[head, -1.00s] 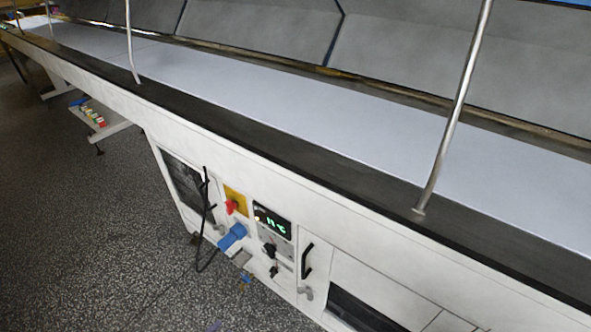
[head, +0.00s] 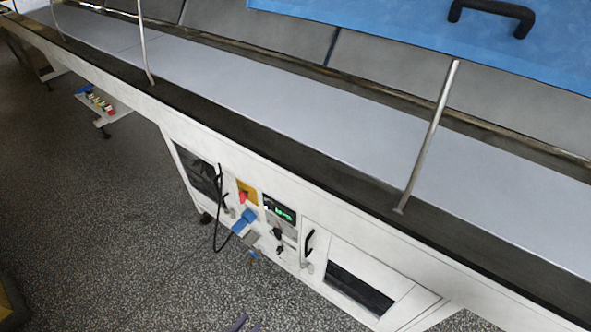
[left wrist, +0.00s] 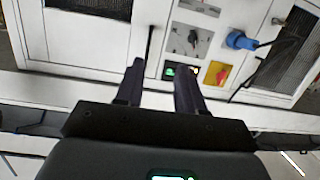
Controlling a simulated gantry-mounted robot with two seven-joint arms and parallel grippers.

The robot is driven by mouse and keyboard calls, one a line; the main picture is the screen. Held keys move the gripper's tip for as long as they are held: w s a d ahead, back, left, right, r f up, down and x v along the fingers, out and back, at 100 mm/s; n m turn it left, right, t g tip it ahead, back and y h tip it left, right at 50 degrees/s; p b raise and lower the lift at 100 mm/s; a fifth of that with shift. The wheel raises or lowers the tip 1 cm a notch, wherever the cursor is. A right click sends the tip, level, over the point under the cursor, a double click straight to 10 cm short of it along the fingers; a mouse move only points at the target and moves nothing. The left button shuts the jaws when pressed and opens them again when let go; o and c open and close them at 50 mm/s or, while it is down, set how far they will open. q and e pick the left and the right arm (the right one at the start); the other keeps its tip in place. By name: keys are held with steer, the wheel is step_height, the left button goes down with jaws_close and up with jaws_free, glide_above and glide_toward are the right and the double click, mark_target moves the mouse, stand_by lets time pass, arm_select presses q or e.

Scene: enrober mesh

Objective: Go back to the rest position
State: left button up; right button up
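My right gripper is in neither view.
The long white machine (head: 130,95) carries a pale belt (head: 260,95) and upright metal rods (head: 428,140). Its front has a blue plug (head: 243,220), a red switch (head: 243,197) and a green display (head: 284,213). A blue panel (head: 400,30) with a black handle (head: 492,14) is at top right. The floor (head: 110,230) in front is open.

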arm_select(q)
steer(key=s+a+r+n+g+y+p, duration=0.1)
steer(key=a+r+g+y+p, duration=0.15)
steer(key=r, duration=0.65)
steer(key=s+a+r+n+g+y+p, duration=0.1)
steer(key=a+r+n+y+p, duration=0.2)
steer(key=r, duration=0.6)
steer(key=s+a+r+g+y, duration=0.25)
steer(key=s+g, duration=0.35)
steer(key=s, duration=0.3)
step_height(320, 180, up, 38)
steer(key=p, duration=3.7)
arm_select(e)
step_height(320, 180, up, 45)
